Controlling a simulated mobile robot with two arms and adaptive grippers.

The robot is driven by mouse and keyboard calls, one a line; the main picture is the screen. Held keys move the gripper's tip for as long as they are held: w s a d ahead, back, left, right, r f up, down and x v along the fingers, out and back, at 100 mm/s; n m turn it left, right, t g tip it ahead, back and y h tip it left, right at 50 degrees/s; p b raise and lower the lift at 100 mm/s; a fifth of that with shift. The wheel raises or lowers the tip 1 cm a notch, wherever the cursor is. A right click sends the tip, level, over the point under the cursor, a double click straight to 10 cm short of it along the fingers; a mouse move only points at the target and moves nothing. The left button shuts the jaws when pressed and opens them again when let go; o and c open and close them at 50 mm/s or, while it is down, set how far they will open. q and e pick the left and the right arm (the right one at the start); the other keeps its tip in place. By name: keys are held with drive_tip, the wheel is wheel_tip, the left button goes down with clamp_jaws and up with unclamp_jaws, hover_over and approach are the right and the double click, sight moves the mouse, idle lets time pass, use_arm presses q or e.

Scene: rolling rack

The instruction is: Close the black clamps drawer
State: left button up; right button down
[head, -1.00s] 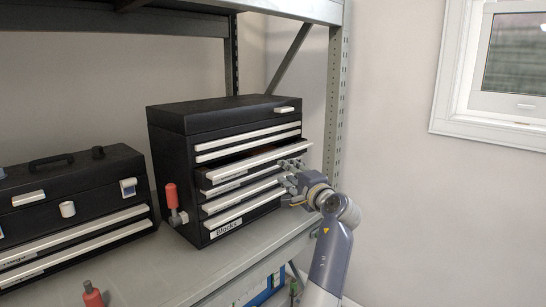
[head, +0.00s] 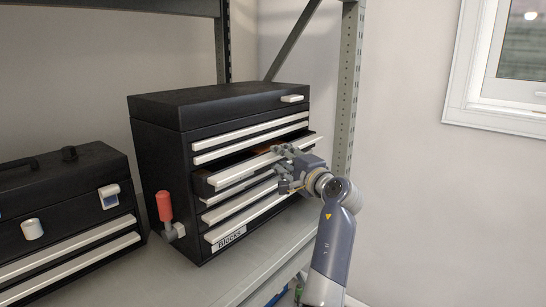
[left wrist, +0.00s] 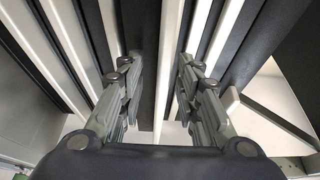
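A black multi-drawer chest (head: 160,165) stands on the grey shelf. One middle drawer (head: 235,172) is pulled part way out, with a white handle strip along its front; no clamps label is readable on it. My left gripper (head: 284,163) is at the right half of this drawer's front, partly covering it. In the left wrist view, its two fingers (left wrist: 158,90) are apart, with a white strip running between them; I cannot tell if they touch it. My right gripper is not in view.
The chest's lowest drawer has a "Blocks" label (head: 230,239). A red-handled tool (head: 165,207) is beside the chest. A second black toolbox (head: 65,205) stands at the left. A perforated rack post (head: 348,90) rises behind my arm at the right.

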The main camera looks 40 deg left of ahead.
use_arm(q)
drive_tip(key=shift+r, duration=0.15)
drive_tip(key=shift+s+d+r, duration=0.1)
drive_tip(key=shift+d, duration=0.15)
drive_tip(key=shift+c, duration=1)
drive_tip(key=shift+d, duration=0.1)
drive_tip(key=c, duration=0.5)
clamp_jaws()
drive_tip(key=shift+a+r+p, duration=0.15)
drive_tip(key=shift+a+p, duration=0.3)
drive_tip(key=shift+a, duration=1.4)
drive_tip(key=shift+w+a, duration=0.15)
drive_tip(key=shift+w, duration=0.05)
drive_tip(key=o, duration=0.7)
unclamp_jaws()
drive_tip(key=shift+f, duration=0.2)
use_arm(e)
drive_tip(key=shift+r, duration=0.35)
